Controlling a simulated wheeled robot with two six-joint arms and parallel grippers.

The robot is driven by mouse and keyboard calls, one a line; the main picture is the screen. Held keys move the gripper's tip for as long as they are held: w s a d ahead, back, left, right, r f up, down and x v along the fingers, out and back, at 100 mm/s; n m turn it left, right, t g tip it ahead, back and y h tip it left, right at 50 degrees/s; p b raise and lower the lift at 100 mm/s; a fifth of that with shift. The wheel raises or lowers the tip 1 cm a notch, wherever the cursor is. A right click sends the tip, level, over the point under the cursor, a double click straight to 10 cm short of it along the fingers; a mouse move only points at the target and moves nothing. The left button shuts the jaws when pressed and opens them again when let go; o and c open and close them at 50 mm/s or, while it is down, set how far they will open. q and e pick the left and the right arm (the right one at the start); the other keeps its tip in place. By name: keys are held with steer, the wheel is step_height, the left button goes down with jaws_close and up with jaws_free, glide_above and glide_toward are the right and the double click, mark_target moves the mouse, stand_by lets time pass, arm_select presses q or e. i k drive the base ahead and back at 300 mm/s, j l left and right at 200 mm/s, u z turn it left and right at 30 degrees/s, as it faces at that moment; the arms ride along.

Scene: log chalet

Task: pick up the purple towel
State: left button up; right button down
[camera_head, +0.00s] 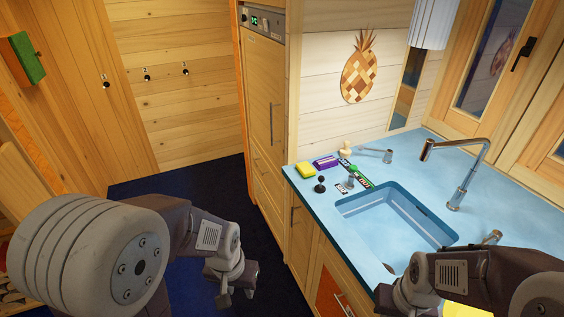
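My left gripper (237,288) hangs over the dark floor, left of the counter and well apart from the purple item. Its fingers are spread, with nothing between them. My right gripper (392,292) is at the near edge of the sink, low in the picture. Its fingers are partly hidden by its own body.
The blue counter (300,190) holds a sink (395,220), a tall tap (468,178) and several small items, including a brush and a dark knobbed thing (320,185). A tall wooden cabinet (262,110) stands behind the counter's left end. The dark floor on the left is clear.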

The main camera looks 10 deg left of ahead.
mark_target(324, 163)
steer(key=z, duration=1.3)
steer(key=u, duration=1.3)
steer(key=i+j+z, duration=0.1)
steer(key=i+j, duration=0.2)
steer(key=i+j+z, duration=0.1)
steer(key=i+j, duration=0.25)
steer(key=i+j+z, duration=0.1)
steer(key=i+j, duration=0.2)
steer(key=i+j+z, duration=0.1)
steer(key=i+j, duration=0.2)
steer(key=j, duration=0.15)
steer(key=i+j+z, duration=0.15)
steer(key=j, duration=0.25)
steer(key=i+j+z, duration=0.1)
steer(key=i+j, duration=0.3)
steer(key=i+j+z, duration=0.1)
steer(key=j, duration=0.35)
steer(key=i, duration=0.1)
